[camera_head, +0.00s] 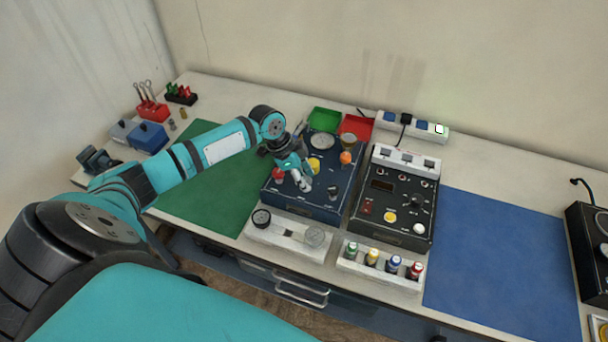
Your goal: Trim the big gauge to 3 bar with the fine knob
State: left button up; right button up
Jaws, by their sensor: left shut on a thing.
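The blue oxygen trainer panel (322,207) lies on the bench near the middle. A large round gauge (322,142) sits at its back; its needle and scale are too small to read. My left gripper (302,182) reaches down over the middle of the panel, shut on a small knob there, apparently the fine knob, which its fingers mostly hide. A red knob (278,175) stands to its left, a yellow one (314,164) behind it, and a dark knob (332,192) to its right. My right gripper is not in view.
An orange-topped part (346,157) stands at the panel's back right. A black control box (393,205) is to the right. A white tray with round dials (289,232) and a rack of coloured bottles (380,266) lie in front. Green (210,190) and blue (500,260) mats are clear.

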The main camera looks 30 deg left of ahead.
pick_arm(q)
jog(key=o, duration=1.2)
jog(key=shift+c, duration=0.2)
jog(key=v, duration=1.2)
